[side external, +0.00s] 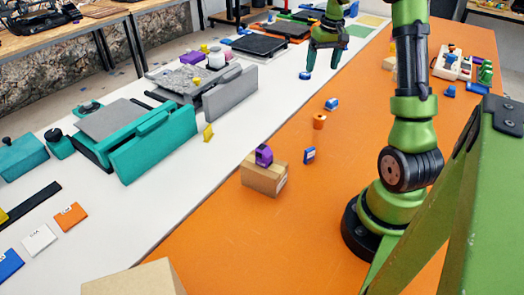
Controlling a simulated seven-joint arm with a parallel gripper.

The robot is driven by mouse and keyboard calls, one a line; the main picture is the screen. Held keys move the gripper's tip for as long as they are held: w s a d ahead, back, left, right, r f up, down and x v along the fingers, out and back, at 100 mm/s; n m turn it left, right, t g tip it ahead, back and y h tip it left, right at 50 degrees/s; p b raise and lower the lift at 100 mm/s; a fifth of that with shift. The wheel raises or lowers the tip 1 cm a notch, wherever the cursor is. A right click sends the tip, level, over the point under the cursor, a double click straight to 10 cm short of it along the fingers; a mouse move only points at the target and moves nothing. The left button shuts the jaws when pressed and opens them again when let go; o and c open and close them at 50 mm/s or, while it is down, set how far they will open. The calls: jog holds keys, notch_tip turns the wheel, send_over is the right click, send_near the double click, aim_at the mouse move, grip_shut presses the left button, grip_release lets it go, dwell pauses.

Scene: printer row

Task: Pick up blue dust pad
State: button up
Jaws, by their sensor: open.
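A small, rounded blue piece (306,76), which looks like the blue dust pad, lies on the white strip of the table near its border with the orange part. My gripper (323,62) points down just above and to the right of it in the picture. Its fingers are spread, with nothing visible between them. The left finger looks close to the blue piece; I cannot tell whether they touch.
Nearer on the orange surface (225,245) are a blue-and-white piece (331,104), an orange spool-like piece (319,122), a blue box (309,155) and a cardboard box (264,178) carrying a purple piece (264,155). Teal (155,143) and grey (230,93) machines stand left.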

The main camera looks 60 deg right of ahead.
jog(key=s+d+f+n+g, duration=0.1)
jog(key=s+d+f+n, duration=0.15)
jog(key=d, duration=0.55)
jog(key=n, duration=0.2)
send_over(332, 100)
notch_tip(332, 100, down, 10)
jog(key=shift+w+r, duration=0.15)
jog(key=shift+s+f, duration=0.15)
jog(key=shift+f, duration=1.15)
jog(key=shift+s+f, duration=0.1)
jog(key=shift+f, duration=1.2)
jog(key=c, duration=1.1)
jog(key=shift+o, duration=0.2)
